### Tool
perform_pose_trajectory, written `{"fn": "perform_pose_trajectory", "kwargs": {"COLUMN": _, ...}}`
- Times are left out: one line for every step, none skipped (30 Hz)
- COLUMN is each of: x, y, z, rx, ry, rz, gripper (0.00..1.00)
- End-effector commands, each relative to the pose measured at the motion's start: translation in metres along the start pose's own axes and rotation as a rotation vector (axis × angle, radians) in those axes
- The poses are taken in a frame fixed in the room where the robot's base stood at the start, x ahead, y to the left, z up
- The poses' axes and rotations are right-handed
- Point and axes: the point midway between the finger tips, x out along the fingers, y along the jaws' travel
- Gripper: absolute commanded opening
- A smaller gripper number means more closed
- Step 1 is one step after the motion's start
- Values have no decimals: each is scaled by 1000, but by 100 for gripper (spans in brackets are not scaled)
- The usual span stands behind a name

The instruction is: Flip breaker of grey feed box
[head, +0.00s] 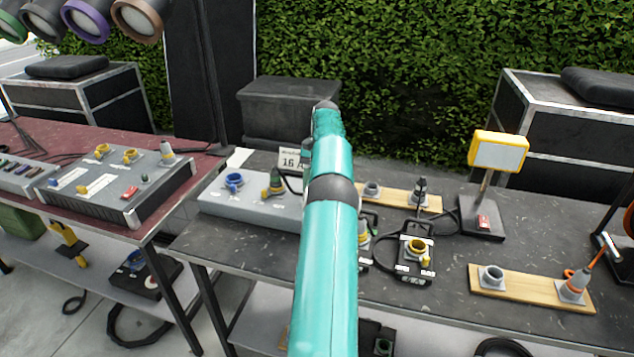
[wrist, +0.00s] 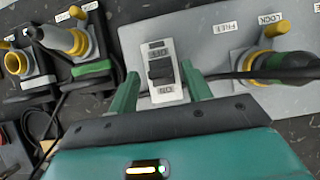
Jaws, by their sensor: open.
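The grey feed box (head: 240,213) lies on the dark table, its right end hidden behind my arm. It also fills the upper right of the wrist view (wrist: 215,52). Its breaker (wrist: 160,70) is a dark rocker on a pale plate marked OFF and ON, upside down in that view. Which way the rocker is set I cannot tell. My gripper (wrist: 160,92) is open and empty, one green finger on each side of the breaker plate in the picture. Contact is not visible. In the head view my arm hides the gripper and the breaker.
A plug with a yellow ring and black cable (wrist: 270,65) sits on the box right of the breaker. Black connector boxes (wrist: 35,65) stand to its left. A yellow-framed lamp (head: 498,152) and a wooden board with sockets (head: 530,288) are further right.

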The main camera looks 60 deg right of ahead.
Motion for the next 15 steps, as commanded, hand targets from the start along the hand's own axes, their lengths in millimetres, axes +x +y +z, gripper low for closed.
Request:
{"fn": "perform_pose_trajectory", "kwargs": {"x": -4, "y": 0, "z": 2, "rx": 0, "ry": 2, "rz": 0, "gripper": 49}}
{"fn": "perform_pose_trajectory", "kwargs": {"x": -7, "y": 0, "z": 3, "rx": 0, "ry": 2, "rz": 0, "gripper": 49}}
{"fn": "perform_pose_trajectory", "kwargs": {"x": -10, "y": 0, "z": 5, "rx": 0, "ry": 3, "rz": 0, "gripper": 49}}
{"fn": "perform_pose_trajectory", "kwargs": {"x": -13, "y": 0, "z": 7, "rx": 0, "ry": 3, "rz": 0, "gripper": 49}}
{"fn": "perform_pose_trajectory", "kwargs": {"x": -16, "y": 0, "z": 8, "rx": 0, "ry": 3, "rz": -1, "gripper": 49}}
{"fn": "perform_pose_trajectory", "kwargs": {"x": -21, "y": 0, "z": 11, "rx": 0, "ry": 4, "rz": -1, "gripper": 49}}
{"fn": "perform_pose_trajectory", "kwargs": {"x": -24, "y": 0, "z": 12, "rx": 0, "ry": 4, "rz": 0, "gripper": 49}}
{"fn": "perform_pose_trajectory", "kwargs": {"x": -26, "y": 1, "z": 15, "rx": 1, "ry": 3, "rz": 0, "gripper": 49}}
{"fn": "perform_pose_trajectory", "kwargs": {"x": -27, "y": 2, "z": 18, "rx": 0, "ry": 3, "rz": 0, "gripper": 49}}
{"fn": "perform_pose_trajectory", "kwargs": {"x": -28, "y": 2, "z": 20, "rx": 0, "ry": 2, "rz": 1, "gripper": 49}}
{"fn": "perform_pose_trajectory", "kwargs": {"x": -28, "y": 2, "z": 22, "rx": 0, "ry": 1, "rz": 1, "gripper": 49}}
{"fn": "perform_pose_trajectory", "kwargs": {"x": -30, "y": 3, "z": 25, "rx": 0, "ry": 1, "rz": 0, "gripper": 49}}
{"fn": "perform_pose_trajectory", "kwargs": {"x": -30, "y": 3, "z": 27, "rx": 0, "ry": 1, "rz": 0, "gripper": 49}}
{"fn": "perform_pose_trajectory", "kwargs": {"x": -31, "y": 4, "z": 29, "rx": 0, "ry": 1, "rz": 0, "gripper": 49}}
{"fn": "perform_pose_trajectory", "kwargs": {"x": -33, "y": 4, "z": 32, "rx": -1, "ry": 2, "rz": 0, "gripper": 49}}
